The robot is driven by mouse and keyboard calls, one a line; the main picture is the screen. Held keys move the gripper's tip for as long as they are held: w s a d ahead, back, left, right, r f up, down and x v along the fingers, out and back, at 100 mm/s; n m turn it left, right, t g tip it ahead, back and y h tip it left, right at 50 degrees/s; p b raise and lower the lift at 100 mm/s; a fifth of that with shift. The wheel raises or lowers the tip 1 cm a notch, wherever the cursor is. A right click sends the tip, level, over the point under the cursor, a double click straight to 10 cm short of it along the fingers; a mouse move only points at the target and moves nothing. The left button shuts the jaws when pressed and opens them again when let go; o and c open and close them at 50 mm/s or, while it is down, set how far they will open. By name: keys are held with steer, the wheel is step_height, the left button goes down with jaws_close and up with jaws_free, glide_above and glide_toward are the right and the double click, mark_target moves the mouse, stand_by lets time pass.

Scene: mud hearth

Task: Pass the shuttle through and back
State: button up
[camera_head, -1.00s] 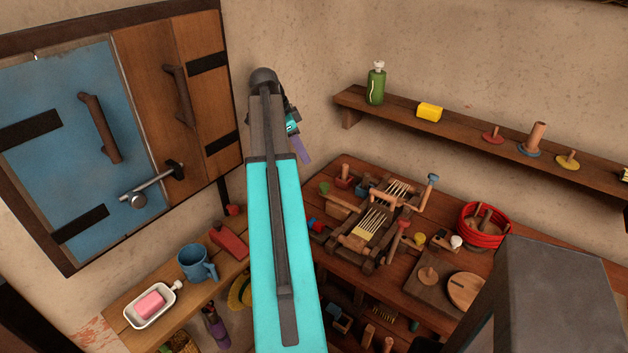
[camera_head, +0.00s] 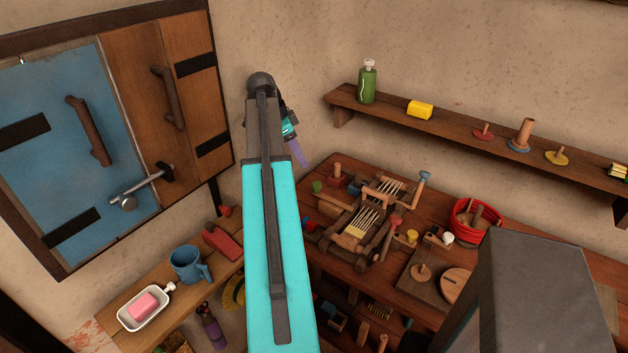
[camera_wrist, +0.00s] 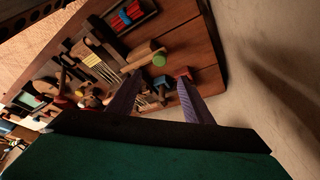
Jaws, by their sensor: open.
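A small wooden loom (camera_head: 345,245) with pale stretched threads stands on the right-hand table. It has a blue-capped handle and a red-capped handle. Its threads (camera_wrist: 101,66) also show left of the fingers in the wrist view. I cannot tell which small piece is the shuttle. My gripper (camera_head: 298,152) is up and left of the loom, partly hidden by my arm in the head view. In the wrist view its two purple fingers (camera_wrist: 160,78) stand apart, with no object held between them.
A red basket (camera_head: 462,233) and a square board (camera_head: 412,282) lie right of the loom. A wall shelf (camera_head: 450,125) runs above the table. At left are a blue mug (camera_head: 187,264), a soap dish (camera_head: 125,318) and a shuttered window. A wall is close to my gripper.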

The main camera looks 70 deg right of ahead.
mark_target(316, 184)
steer(key=shift+p+x, duration=1.55)
steer(key=shift+x, duration=4.65)
steer(key=shift+a, duration=0.1)
jaws_close()
